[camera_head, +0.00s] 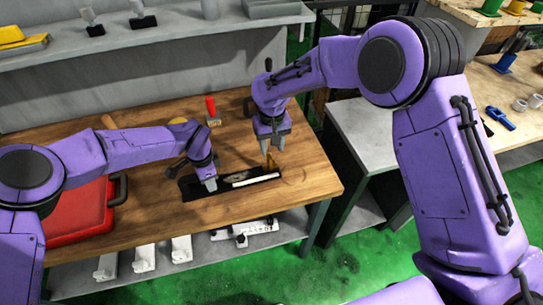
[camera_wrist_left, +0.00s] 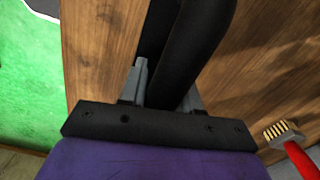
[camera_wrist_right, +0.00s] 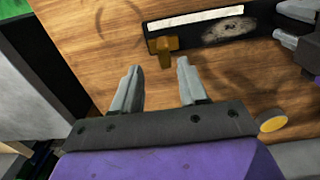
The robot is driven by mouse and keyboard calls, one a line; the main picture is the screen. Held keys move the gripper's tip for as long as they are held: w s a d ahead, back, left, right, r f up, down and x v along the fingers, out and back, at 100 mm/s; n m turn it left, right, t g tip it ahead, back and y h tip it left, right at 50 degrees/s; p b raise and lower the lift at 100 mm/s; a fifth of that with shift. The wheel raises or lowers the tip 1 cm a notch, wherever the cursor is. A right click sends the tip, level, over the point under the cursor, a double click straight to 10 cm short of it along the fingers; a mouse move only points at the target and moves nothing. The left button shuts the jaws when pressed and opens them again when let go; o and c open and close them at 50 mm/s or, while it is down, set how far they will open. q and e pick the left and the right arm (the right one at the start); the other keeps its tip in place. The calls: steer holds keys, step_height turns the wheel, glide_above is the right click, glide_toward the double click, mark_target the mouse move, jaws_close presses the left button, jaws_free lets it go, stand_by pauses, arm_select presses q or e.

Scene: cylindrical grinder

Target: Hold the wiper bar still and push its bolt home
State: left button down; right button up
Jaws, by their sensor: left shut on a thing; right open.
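The wiper bar (camera_head: 222,186) is long and black with a white strip, lying near the front of the wooden table; it also shows in the right wrist view (camera_wrist_right: 215,38). A brass bolt (camera_wrist_right: 164,46) sits at the bar's end nearer my right gripper, its stem sticking out past the bar's edge. My left gripper (camera_head: 208,184) is shut on the bar's other part; in the left wrist view a dark rounded piece (camera_wrist_left: 195,50) lies between its fingers. My right gripper (camera_wrist_right: 155,85) is open and empty, above the table close to the bolt (camera_head: 270,160). How deep the bolt sits is unclear.
A red-handled brush (camera_head: 212,110) stands behind the bar. A red case (camera_head: 88,218) lies at the table's left. A grey cabinet (camera_head: 375,130) stands beyond the table's right edge. The wooden top right of the bar is clear.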

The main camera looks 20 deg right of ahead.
step_height(320, 180, up, 5)
steer(key=shift+r, duration=0.1)
stand_by(0.3)
arm_select(q)
steer(key=c, duration=0.7)
jaws_free()
step_height(320, 180, up, 12)
steer(key=shift+r, duration=0.1)
steer(key=shift+s, duration=0.1)
